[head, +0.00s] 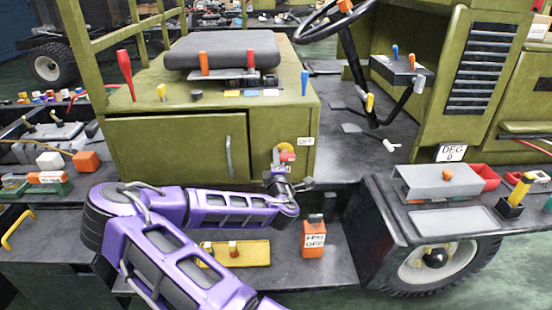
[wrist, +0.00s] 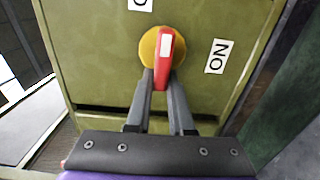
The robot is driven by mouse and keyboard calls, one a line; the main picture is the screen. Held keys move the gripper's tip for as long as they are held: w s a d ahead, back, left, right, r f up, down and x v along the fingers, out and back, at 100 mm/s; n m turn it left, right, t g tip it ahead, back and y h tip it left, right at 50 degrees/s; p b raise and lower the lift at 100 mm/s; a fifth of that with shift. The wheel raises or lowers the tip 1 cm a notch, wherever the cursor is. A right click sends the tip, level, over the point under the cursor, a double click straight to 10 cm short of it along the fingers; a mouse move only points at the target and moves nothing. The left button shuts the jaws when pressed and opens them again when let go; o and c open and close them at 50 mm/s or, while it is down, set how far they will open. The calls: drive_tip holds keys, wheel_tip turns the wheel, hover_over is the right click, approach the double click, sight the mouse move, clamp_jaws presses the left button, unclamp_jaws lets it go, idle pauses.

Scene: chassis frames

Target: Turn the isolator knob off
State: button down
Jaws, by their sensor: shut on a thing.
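The isolator knob is a red handle with a white mark on a round yellow plate, on the green cabinet front; it shows in the wrist view (wrist: 164,62) and in the head view (head: 287,156). In the wrist view the handle is nearly upright, its white mark at the upper end. An ON label (wrist: 217,56) is to its right, and a cut-off label starting with O (wrist: 140,4) is above it.
The green cabinet (head: 175,150) has a grey door handle (head: 229,157) left of the knob. Below are a yellow tray (head: 250,253) and an orange labelled box (head: 314,238). A wheel (head: 435,262) is at lower right. Levers (head: 125,72) stand on the cabinet top.

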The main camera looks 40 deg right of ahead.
drive_tip(key=c, duration=0.8)
unclamp_jaws()
drive_tip(key=p+v, duration=0.8)
drive_tip(key=v, duration=0.9)
drive_tip(key=shift+s+p, duration=0.2)
drive_tip(key=shift+p, duration=0.1)
drive_tip(key=shift+w, duration=0.1)
